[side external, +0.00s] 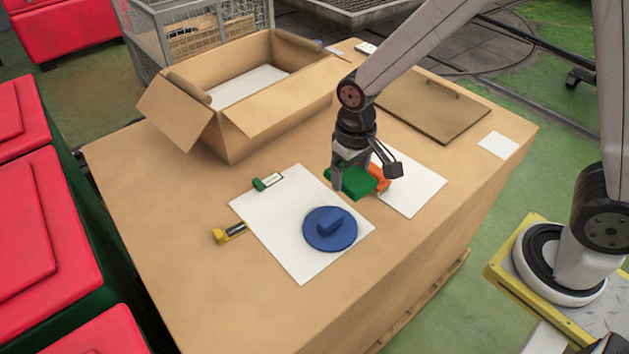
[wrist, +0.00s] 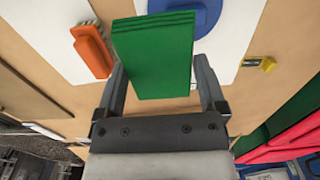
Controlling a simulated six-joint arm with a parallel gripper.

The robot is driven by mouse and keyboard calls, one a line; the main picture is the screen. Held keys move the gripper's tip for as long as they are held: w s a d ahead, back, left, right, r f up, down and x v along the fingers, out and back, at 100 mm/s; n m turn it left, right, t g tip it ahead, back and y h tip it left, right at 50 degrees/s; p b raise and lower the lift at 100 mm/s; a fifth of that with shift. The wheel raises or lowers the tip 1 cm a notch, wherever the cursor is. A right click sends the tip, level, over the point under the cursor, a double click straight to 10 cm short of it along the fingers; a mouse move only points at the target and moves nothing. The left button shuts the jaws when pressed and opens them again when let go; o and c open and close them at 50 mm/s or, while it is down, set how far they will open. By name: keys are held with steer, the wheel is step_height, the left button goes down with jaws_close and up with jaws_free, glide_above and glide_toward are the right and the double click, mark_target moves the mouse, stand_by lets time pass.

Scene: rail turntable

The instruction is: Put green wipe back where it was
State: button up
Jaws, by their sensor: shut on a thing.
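The green wipe (side external: 357,184) is a folded, layered green block. My gripper (side external: 350,174) is shut on it and holds it above the table, near the inner edge of the right white sheet (side external: 419,190). In the wrist view the wipe (wrist: 155,60) sits between the two fingers and hides part of what lies beyond. An orange brush-like thing (side external: 383,180) is close behind the wipe in the side view; the wrist view shows it apart from the wipe (wrist: 93,50). A blue turntable disc (side external: 317,240) with a blue block (side external: 330,223) is on the larger white sheet (side external: 290,262).
A small green item (side external: 268,181) is at the larger sheet's edge; a yellow item (side external: 228,233) lies left of it. An open cardboard box (side external: 215,140) is at the back left. A brown board (side external: 435,108) and white card (side external: 498,145) are at the right. The front left tabletop is bare.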

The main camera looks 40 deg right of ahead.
steer(key=s+a, duration=1.3)
steer(key=s, duration=0.1)
steer(key=w+a+f, duration=0.2)
steer(key=w+f, duration=0.1)
steer(key=w+a+f, duration=0.3)
steer(key=w, duration=0.1)
steer(key=w+a+f, duration=0.2)
steer(key=w+f, duration=0.1)
steer(key=w, duration=0.1)
steer(key=shift+a, duration=0.25)
steer(key=shift+f, duration=0.1)
